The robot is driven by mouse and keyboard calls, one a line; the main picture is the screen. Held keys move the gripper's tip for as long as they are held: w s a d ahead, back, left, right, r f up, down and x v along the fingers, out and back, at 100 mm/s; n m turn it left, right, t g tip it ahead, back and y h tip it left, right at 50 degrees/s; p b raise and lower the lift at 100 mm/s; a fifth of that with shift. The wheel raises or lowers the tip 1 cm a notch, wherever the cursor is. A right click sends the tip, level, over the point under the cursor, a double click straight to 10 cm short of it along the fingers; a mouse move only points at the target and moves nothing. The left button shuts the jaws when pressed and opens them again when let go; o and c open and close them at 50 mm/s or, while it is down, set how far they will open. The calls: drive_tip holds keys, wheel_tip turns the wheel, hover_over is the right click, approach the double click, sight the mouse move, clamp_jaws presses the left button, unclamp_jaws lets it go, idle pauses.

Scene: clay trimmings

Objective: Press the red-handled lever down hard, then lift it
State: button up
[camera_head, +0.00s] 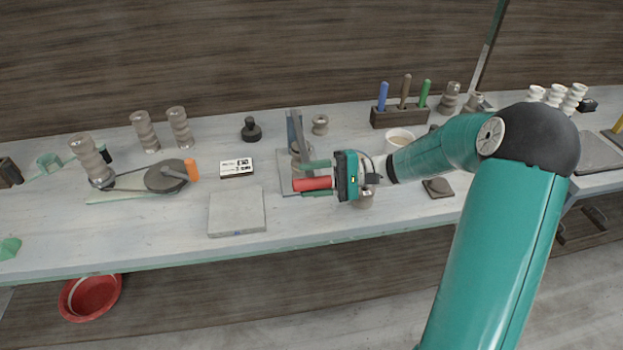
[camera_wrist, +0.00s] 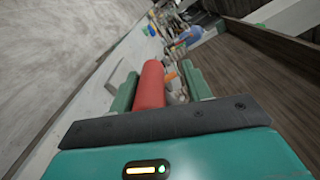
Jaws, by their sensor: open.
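The red handle (camera_head: 312,184) of the lever lies roughly level above the bench, in front of a grey upright post (camera_head: 294,130) on a base plate. My gripper (camera_head: 316,178) is open, with one green finger on the far side of the handle and the other on the near side. In the wrist view the red handle (camera_wrist: 150,86) lies between my two green fingers (camera_wrist: 162,90), with a visible gap at the right finger. I cannot tell whether the left finger touches it. The joint between handle and post is partly hidden by my gripper.
A grey square slab (camera_head: 237,212) lies left of the lever, with a white labelled box (camera_head: 236,168) behind it. A white cup (camera_head: 399,141) and a tool block (camera_head: 400,115) stand behind my arm. A red bowl (camera_head: 91,296) is below the bench's front edge.

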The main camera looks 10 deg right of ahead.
drive_tip(key=d, duration=1.3)
drive_tip(key=shift+d, duration=0.35)
drive_tip(key=shift+a, duration=0.1)
drive_tip(key=s+a+r+n+g+h, duration=0.2)
drive_tip(key=s+a+r+h, duration=0.2)
drive_tip(key=s+a+h, duration=0.65)
drive_tip(key=s+d+r+n+t+h, duration=0.2)
drive_tip(key=s+r+t+h, duration=0.3)
drive_tip(key=s, duration=0.7)
drive_tip(key=shift+t+h, duration=1.25)
drive_tip(key=shift+t, duration=0.05)
drive_tip(key=shift+c, duration=0.2)
